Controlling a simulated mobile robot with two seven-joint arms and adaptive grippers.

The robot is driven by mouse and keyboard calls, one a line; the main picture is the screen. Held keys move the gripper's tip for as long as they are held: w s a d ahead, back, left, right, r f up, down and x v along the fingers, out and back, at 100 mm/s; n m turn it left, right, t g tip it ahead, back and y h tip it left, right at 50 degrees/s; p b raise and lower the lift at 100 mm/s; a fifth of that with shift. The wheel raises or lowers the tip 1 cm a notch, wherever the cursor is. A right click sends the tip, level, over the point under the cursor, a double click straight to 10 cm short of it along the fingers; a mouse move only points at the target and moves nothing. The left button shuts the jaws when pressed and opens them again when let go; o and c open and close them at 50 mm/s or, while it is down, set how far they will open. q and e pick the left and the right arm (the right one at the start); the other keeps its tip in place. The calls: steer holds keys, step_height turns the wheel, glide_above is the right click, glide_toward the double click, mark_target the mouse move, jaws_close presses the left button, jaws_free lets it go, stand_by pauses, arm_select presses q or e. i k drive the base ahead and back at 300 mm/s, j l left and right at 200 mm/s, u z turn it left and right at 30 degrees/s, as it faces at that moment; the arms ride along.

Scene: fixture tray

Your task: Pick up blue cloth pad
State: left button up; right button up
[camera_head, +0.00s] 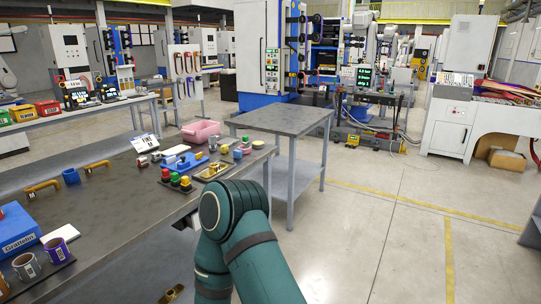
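A flat blue item (186,163) lies on the long dark workbench (115,205), in front of the pink bin. It may be the blue cloth pad, but it is too small to tell, and small grey and white pieces lie on or against it. One of my green arms rises from the bottom middle and bends at an elbow beside the bench's right edge. Neither gripper can be made out, and I see nothing held.
A pink bin (201,131), red, yellow and green buttons (175,180), orange handles (43,186), a blue ring (71,177), a blue box (15,228) and mugs (57,249) stand on the bench. A bare-topped grey table (283,120) stands behind. Floor at right is clear.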

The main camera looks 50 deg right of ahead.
mark_target(238, 154)
steer(key=z, duration=1.35)
steer(key=i+l+z, duration=0.35)
steer(key=i, duration=0.25)
steer(key=i+z, duration=0.35)
steer(key=i, duration=0.25)
steer(key=i+l, duration=0.1)
steer(key=i, duration=0.35)
steer(key=i+l+u, duration=0.1)
steer(key=i, duration=0.4)
steer(key=i+l, duration=0.1)
steer(key=i, duration=0.35)
steer(key=i+l+u, duration=0.1)
steer(key=i+u, duration=0.25)
steer(key=i+l+u, duration=0.15)
steer(key=u, duration=0.2)
steer(key=i+l+u, duration=0.4)
steer(key=k+j, duration=0.05)
steer(key=j, duration=0.05)
